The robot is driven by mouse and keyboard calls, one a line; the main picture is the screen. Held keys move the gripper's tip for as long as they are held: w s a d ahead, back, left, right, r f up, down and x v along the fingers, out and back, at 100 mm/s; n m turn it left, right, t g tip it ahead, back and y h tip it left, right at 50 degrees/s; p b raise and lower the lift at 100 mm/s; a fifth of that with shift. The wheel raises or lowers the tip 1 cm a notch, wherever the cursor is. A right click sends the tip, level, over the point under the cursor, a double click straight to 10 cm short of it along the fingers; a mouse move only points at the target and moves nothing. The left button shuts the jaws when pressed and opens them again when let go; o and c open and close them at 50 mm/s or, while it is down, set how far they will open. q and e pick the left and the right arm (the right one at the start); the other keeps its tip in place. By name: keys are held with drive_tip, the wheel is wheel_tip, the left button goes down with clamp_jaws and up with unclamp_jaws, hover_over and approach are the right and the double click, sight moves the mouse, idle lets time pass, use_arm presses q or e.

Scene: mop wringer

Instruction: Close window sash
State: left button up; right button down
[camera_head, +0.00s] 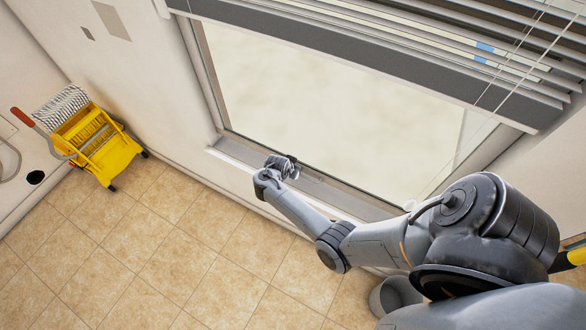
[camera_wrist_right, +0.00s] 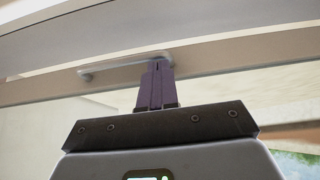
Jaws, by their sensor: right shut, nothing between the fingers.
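The window (camera_head: 310,105) fills the upper middle of the head view, with a pale pane in a grey frame. My right gripper (camera_head: 292,166) is at the window's lower edge, just above the sill (camera_head: 232,150). In the right wrist view the right gripper (camera_wrist_right: 158,68) has its dark fingers together with nothing between them. The fingertips overlap a metal bar handle (camera_wrist_right: 105,72) on the sash rail (camera_wrist_right: 235,43); I cannot tell whether they touch it. How far the sash stands open is unclear. My left gripper is not in view.
Horizontal blinds (camera_head: 400,45) hang over the window's upper part, with cords at the right. A yellow mop wringer bucket (camera_head: 110,160) stands on the tiled floor at the left wall. A grey bin (camera_head: 392,295) is partly hidden by my arm. The floor between is clear.

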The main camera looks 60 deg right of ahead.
drive_tip(key=shift+f, duration=0.1)
wheel_tip(320, 180, down, 4)
drive_tip(key=b, duration=0.2)
drive_tip(key=shift+f+b, duration=0.25)
drive_tip(key=shift+b, duration=0.1)
drive_tip(key=shift+r, duration=0.2)
